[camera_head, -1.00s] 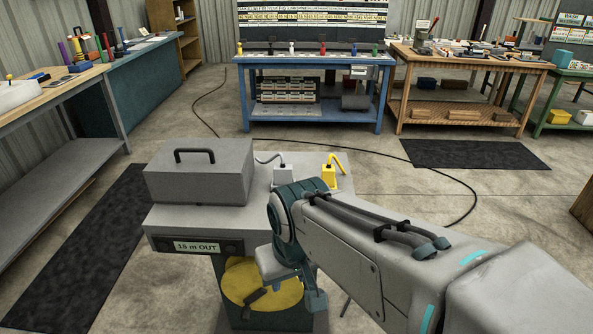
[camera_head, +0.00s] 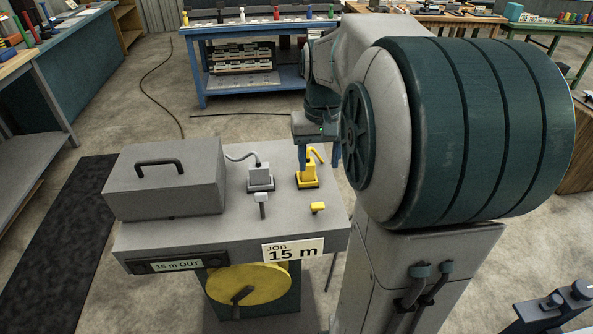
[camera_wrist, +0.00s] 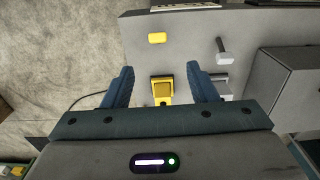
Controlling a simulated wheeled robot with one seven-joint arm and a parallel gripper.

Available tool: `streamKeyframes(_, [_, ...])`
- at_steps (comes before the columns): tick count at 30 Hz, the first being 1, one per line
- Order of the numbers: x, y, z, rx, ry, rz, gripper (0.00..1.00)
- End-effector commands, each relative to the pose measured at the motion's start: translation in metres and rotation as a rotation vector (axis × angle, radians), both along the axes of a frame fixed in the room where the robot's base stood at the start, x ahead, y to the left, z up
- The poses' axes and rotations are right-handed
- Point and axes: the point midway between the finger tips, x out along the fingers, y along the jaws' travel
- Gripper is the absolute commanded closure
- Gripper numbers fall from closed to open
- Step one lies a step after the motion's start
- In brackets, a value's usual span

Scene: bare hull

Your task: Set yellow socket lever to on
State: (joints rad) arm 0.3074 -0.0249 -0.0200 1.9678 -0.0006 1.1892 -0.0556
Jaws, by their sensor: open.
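The yellow socket (camera_head: 308,181) stands on the grey bench top, with a yellow plug and cable in it. Its small yellow lever (camera_head: 317,207) sits in front of it, nearer the front edge. In the wrist view the yellow lever (camera_wrist: 157,38) lies beyond my fingertips, and the yellow socket (camera_wrist: 162,90) shows between my fingers. My gripper (camera_wrist: 160,68) is open and empty, pointing down over the yellow socket. In the head view my gripper (camera_head: 320,165) is beside the yellow plug; whether it touches is unclear.
A grey socket (camera_head: 261,180) and its grey lever (camera_head: 262,199) stand left of the yellow pair. A grey box with a handle (camera_head: 165,182) takes up the bench's left side. A "JOB 15 m" card (camera_head: 292,250) is at the front edge.

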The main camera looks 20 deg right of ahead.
Motion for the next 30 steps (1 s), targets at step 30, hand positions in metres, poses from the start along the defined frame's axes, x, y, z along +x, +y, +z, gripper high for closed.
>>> streamKeyframes(30, [0.003, -0.006, -0.136, 0.004, 0.009, -0.009, 0.47])
